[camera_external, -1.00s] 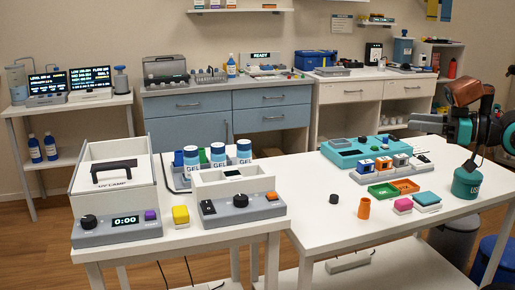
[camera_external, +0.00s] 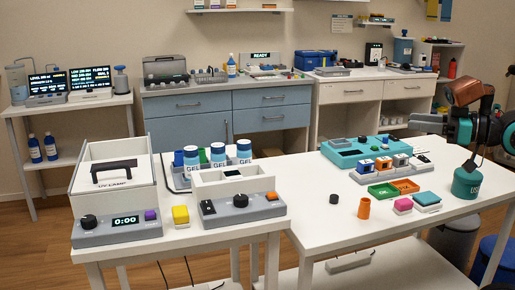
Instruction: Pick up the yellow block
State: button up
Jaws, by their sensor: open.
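The yellow block (camera_external: 180,215) sits upright on the left white table, between the grey timer base of the UV lamp box (camera_external: 113,192) and the grey base of the gel unit (camera_external: 241,206). My gripper (camera_external: 424,123) is at the right edge, above the right table and far from the yellow block. It is dark, points left and is open, with nothing seen between its fingers. Part of my arm is cut off by the right edge.
White gel bottles (camera_external: 217,154) stand behind the gel unit. The right table (camera_external: 310,215) holds a dark cylinder (camera_external: 334,199), an orange cup (camera_external: 364,208), a pink-topped block (camera_external: 403,204), a green tray (camera_external: 383,191) and a teal canister (camera_external: 466,183). That table's front left is clear.

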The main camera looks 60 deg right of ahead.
jog(key=shift+o, duration=1.4)
